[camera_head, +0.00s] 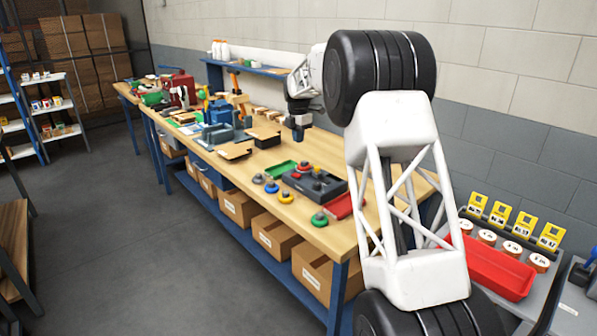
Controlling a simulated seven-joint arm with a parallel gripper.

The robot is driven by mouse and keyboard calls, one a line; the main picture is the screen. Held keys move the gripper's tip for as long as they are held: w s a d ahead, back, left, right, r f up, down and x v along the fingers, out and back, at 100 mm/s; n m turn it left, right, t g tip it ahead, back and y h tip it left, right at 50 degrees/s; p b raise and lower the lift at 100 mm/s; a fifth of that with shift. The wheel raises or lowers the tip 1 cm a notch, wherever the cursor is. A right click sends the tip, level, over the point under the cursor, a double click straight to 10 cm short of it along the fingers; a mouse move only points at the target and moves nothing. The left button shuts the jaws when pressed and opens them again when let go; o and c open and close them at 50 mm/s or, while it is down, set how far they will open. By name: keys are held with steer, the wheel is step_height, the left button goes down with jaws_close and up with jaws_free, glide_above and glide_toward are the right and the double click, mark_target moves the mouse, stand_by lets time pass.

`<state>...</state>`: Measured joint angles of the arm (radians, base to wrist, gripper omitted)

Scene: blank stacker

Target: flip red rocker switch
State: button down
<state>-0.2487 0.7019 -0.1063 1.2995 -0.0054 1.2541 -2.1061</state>
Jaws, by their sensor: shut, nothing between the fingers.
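My gripper (298,136) hangs from my white arm above the wooden workbench (335,240), pointing down. It is small in the view; its fingers are shut and hold nothing. A dark grey box (330,190) with red and yellow round parts on top sits on the bench, nearer the camera than my gripper and apart from it. I cannot make out a red rocker switch for certain, on this box or elsewhere; the details are too small.
A green tray (280,170) and a red tray (345,207) flank the box. Several coloured round pieces lie along the bench's front edge. Brown flat pieces (235,151) and a blue-grey machine (218,133) stand farther left.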

steer(key=shift+w+a+r, duration=0.1)
steer(key=shift+w+a, duration=0.05)
steer(key=shift+a, duration=0.05)
stand_by(0.4)
steer(key=shift+w+a+r, duration=0.15)
steer(key=shift+w+a, duration=0.15)
steer(key=shift+w, duration=0.05)
steer(key=shift+r, duration=0.15)
stand_by(0.3)
step_height(320, 180, up, 14)
steer(key=w+a, duration=0.1)
steer(key=shift+w+a+f, duration=0.2)
steer(key=shift+w+a, duration=0.15)
stand_by(0.6)
